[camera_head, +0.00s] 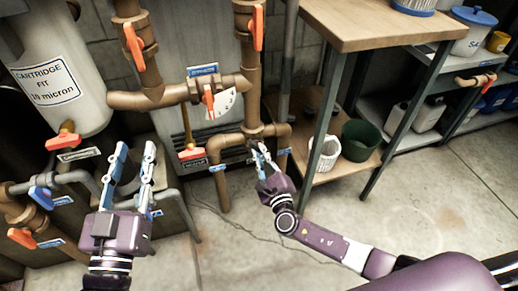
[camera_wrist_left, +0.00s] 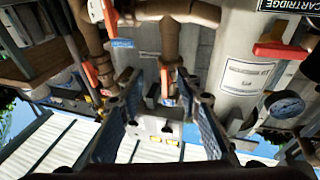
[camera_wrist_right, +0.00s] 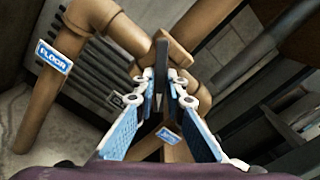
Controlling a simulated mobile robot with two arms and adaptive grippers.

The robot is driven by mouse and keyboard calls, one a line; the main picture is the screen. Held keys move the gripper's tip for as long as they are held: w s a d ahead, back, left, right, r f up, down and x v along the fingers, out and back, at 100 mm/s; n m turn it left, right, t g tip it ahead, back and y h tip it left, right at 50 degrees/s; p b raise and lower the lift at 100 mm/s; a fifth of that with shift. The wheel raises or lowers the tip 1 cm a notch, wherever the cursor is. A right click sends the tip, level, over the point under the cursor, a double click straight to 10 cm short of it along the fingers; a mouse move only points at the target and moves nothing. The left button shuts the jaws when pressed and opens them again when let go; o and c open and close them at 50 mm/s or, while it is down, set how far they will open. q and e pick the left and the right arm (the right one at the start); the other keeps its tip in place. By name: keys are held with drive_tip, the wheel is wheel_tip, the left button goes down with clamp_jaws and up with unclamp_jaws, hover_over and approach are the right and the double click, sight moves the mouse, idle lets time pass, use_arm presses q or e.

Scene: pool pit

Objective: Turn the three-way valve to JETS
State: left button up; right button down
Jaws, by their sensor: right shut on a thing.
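The three-way valve (camera_head: 253,131) is a brown pipe tee with a branch to each side, low on the pipework at centre. A blue FLOOR label (camera_wrist_right: 52,56) marks the left branch. A blue label (camera_head: 285,151) on the right branch is too small to read. My right gripper (camera_head: 258,150) is at the front of the valve. In the right wrist view its fingers are closed around the valve's dark handle (camera_wrist_right: 160,75), partly hidden by them. My left gripper (camera_head: 136,158) is open and empty, left of the valve, with its fingers pointing up.
Orange-handled valves (camera_head: 208,97) sit on pipes above and left. A white cartridge filter (camera_head: 50,75) stands at the left. A wooden-topped bench (camera_head: 365,25) with a green bucket (camera_head: 361,140) below is right of the valve. The floor (camera_head: 420,210) at lower right is clear.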

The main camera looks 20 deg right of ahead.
drive_tip(key=n+p, duration=0.1)
drive_tip(key=n, duration=0.1)
drive_tip(key=shift+n+p, duration=0.4)
use_arm(q)
wheel_tip(320, 180, down, 11)
drive_tip(key=s+a+g+y, duration=0.1)
drive_tip(key=g, duration=0.4)
drive_tip(key=shift+s+a+g+y, duration=0.2)
drive_tip(key=shift+a+g+y, duration=0.1)
drive_tip(key=shift+a+y, duration=0.1)
use_arm(e)
drive_tip(key=shift+f, duration=0.1)
use_arm(q)
drive_tip(key=shift+r, duration=0.15)
use_arm(e)
drive_tip(key=shift+m, duration=0.3)
use_arm(q)
drive_tip(key=shift+w+d+r+t+h, duration=0.15)
drive_tip(key=shift+w+r+t, duration=0.15)
drive_tip(key=shift+r, duration=0.3)
drive_tip(key=shift+w+d+r+t+h, duration=0.1)
drive_tip(key=shift+w+r+t+h, duration=0.05)
drive_tip(key=shift+r+t, duration=0.35)
use_arm(e)
drive_tip(key=c, duration=1.9)
unclamp_jaws()
drive_tip(key=shift+s, duration=0.1)
